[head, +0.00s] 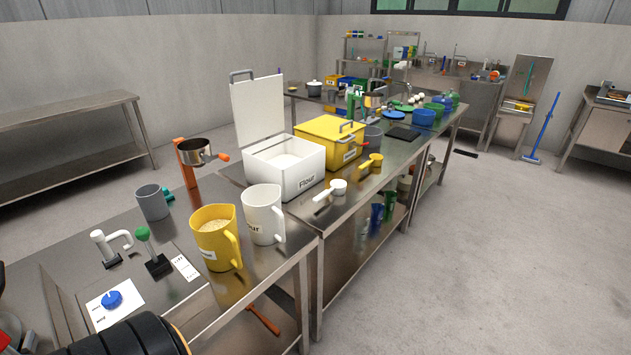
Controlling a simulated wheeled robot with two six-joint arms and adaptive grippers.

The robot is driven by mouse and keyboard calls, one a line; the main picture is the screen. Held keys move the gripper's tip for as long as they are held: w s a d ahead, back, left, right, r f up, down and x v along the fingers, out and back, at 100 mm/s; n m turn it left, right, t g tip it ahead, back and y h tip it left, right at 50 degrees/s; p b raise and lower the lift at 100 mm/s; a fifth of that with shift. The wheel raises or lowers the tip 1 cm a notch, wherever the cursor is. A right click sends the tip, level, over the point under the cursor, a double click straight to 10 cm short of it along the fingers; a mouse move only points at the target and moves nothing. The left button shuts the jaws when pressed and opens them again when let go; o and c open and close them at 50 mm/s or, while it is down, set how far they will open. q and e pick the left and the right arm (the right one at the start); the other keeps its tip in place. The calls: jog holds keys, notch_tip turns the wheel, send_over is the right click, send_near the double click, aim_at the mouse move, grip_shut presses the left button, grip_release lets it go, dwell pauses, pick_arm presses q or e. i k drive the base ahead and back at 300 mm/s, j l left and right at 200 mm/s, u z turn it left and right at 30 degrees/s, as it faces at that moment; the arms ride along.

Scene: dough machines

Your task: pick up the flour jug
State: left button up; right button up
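The flour jug (262,215) is a white jug with a handle and a partly visible label ending in "our". It stands upright on the near steel table, close to its far right corner. A yellow jug (216,240) with pale contents stands just in front and to the left of it. Neither of my grippers is in view.
An open white flour bin (284,170), a lidded yellow bin (330,143) and white and yellow scoops stand on the steel table beyond. A grey jug (152,203), a green-knobbed lever (150,250) and a blue dial (112,299) are at the left. Open floor lies right.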

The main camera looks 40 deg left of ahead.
aim_at(262, 203)
jog(key=i, duration=2.75)
jog(key=i+u, duration=0.1)
jog(key=u, duration=4.65)
